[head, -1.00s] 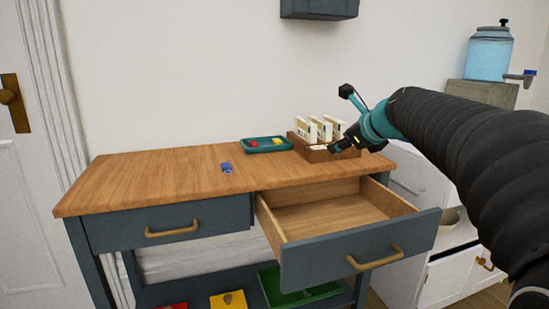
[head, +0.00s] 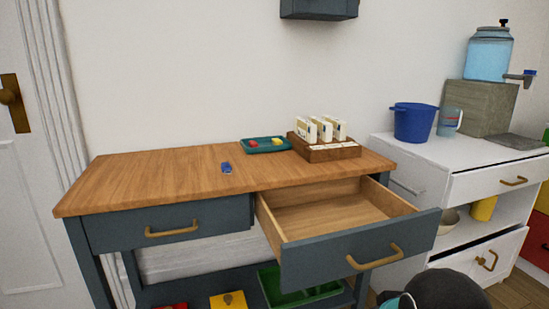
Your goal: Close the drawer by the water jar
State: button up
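The water jar (head: 488,55) is a clear blue dispenser with a tap, standing on a grey block on the white cabinet at right. The cabinet's upper drawer (head: 500,180) looks shut. Its lower drawer front (head: 475,262) has a brass handle and a dark gap above it; I cannot tell surely how far it stands out. The wooden-topped desk's right drawer (head: 365,250) is pulled well out and empty; this desk stands left of the cabinet. Part of my arm shows at the bottom edge, below the drawers. My gripper's fingers are out of view.
The desk's left drawer (head: 170,225) is shut. The desk top (head: 150,180) holds a teal tray (head: 250,149), a wooden card box (head: 330,153) and a small blue object (head: 226,168). A blue bucket (head: 414,124) and a jug (head: 449,122) stand on the cabinet.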

aim_at(317, 233)
jog(key=z, duration=0.05)
jog(key=k, duration=0.95)
jog(key=u, duration=0.5)
jog(key=i, duration=0.3)
jog(key=u, duration=0.1)
